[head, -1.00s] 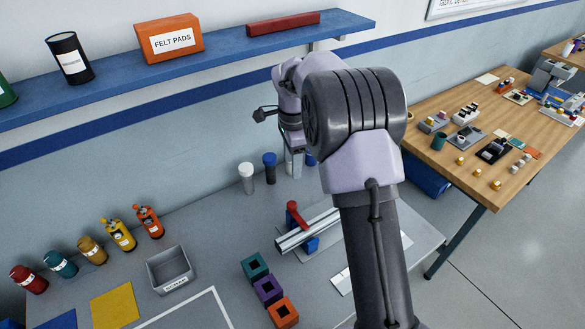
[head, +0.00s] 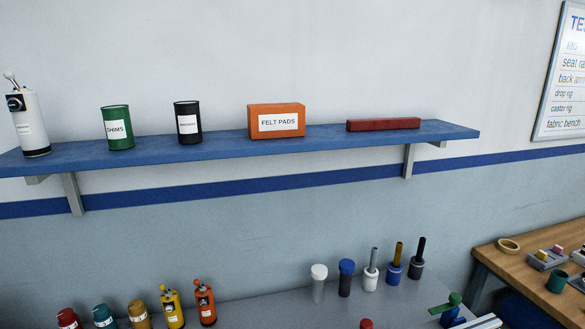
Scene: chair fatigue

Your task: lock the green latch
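A green lever-like part (head: 449,304) shows low in the head view, right of centre, at the back of the grey bench. It has a rounded upper end and a flat arm reaching left. It looks like the green latch, but it is small and I cannot tell whether it is locked. A blue piece and a pale rail (head: 480,322) show below it, cut off by the bottom edge. A red knob-like end (head: 366,323) shows to its left, also mostly cut off. My gripper is not in view.
A blue wall shelf (head: 230,147) holds cans, an orange box (head: 276,120) and a red bar (head: 383,124). Small bottles (head: 171,306) line the bench at left. A wooden table (head: 508,268) is at right.

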